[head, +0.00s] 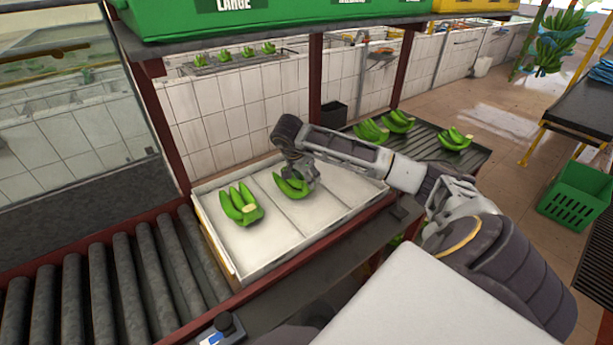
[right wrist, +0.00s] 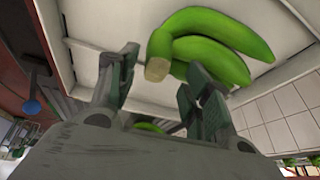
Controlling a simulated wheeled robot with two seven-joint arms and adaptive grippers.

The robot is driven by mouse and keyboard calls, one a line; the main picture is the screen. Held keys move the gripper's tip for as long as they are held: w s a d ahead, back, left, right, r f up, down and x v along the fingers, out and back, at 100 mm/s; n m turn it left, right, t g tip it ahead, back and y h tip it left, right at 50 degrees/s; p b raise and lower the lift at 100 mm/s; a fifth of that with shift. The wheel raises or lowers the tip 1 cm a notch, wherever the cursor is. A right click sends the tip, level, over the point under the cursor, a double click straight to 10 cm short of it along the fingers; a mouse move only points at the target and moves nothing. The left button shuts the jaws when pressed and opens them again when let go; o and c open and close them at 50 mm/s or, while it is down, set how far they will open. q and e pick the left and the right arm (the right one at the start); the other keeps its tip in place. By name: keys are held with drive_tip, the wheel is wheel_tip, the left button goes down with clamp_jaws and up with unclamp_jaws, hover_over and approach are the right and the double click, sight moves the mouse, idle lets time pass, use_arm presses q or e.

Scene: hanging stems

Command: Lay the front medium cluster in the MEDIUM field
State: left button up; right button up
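A white tray (head: 306,240) is split by dividers into three fields. A green banana cluster (head: 292,186) lies in the middle field, partly covered by my right gripper (head: 300,178). In the right wrist view the cluster (right wrist: 215,45) rests on the white tray floor, its cut crown facing the gap between my fingers. The right gripper's fingers (right wrist: 160,85) are spread apart, with the crown not clamped. One finger overlaps the edge of a banana; I cannot tell whether they touch. Another cluster (head: 240,204) lies in the left field. My left gripper is not in view.
Several clusters (head: 455,140) sit on the dark roller table (head: 428,148) at right. A roller conveyor (head: 110,285) runs at left. The tray's right field (head: 340,187) looks empty, partly hidden by my arm.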

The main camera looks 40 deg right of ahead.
drive_tip(key=shift+f, duration=0.15)
drive_tip(key=v, duration=1.2)
idle(0.6)
drive_tip(key=shift+d, duration=0.1)
drive_tip(key=shift+s, duration=0.1)
idle(0.9)
